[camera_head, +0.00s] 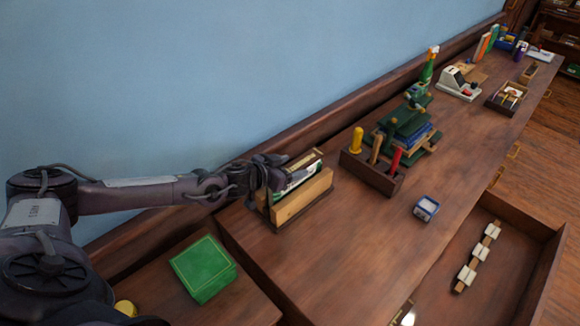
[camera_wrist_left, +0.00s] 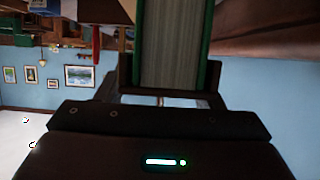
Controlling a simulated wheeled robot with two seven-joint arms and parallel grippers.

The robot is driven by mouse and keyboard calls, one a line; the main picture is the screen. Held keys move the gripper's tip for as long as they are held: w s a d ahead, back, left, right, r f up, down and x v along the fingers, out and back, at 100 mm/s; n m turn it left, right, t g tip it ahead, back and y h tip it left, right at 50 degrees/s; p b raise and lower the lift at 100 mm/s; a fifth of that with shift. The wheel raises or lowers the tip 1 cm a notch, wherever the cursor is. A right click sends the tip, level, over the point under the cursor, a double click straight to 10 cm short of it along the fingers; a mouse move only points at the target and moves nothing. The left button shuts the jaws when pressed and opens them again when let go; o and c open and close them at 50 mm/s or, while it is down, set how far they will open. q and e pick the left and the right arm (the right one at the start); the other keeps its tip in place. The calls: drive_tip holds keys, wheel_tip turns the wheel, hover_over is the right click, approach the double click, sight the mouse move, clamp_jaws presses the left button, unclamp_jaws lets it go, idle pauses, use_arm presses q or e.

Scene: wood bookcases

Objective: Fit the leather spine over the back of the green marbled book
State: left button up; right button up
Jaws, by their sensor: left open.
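A book with a green edge and pale page block (camera_head: 298,178) stands in a light wooden holder (camera_head: 303,198) on the bench, partly hidden by my left gripper. In the left wrist view the green-edged book (camera_wrist_left: 170,45) fills the top middle, right in front of the jaws. My left gripper (camera_head: 277,172) is open at the book's left end; I cannot tell whether it touches it. I cannot make out the leather spine for certain. My right gripper is not in view.
A green box-like block (camera_head: 203,268) lies on the lower surface at left. A tool rack (camera_head: 373,172) with yellow and red handles and a green press (camera_head: 405,125) stand behind. A small blue box (camera_head: 426,208) and an open drawer (camera_head: 535,240) are at right. The bench middle is clear.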

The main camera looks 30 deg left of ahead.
use_arm(q)
drive_tip(key=shift+r, duration=0.3)
drive_tip(key=shift+w+r+p, duration=0.1)
drive_tip(key=shift+r+p, duration=0.45)
drive_tip(key=shift+r, duration=0.1)
drive_tip(key=shift+s+a+f+b, duration=0.25)
drive_tip(key=shift+s+b, duration=0.15)
drive_tip(key=shift+s, duration=0.25)
drive_tip(key=b+v, duration=0.1)
drive_tip(key=v, duration=1)
drive_tip(key=shift+r+b, duration=0.15)
drive_tip(key=shift+b, duration=0.25)
drive_tip(key=shift+w+d, duration=0.1)
drive_tip(key=shift+d, duration=0.05)
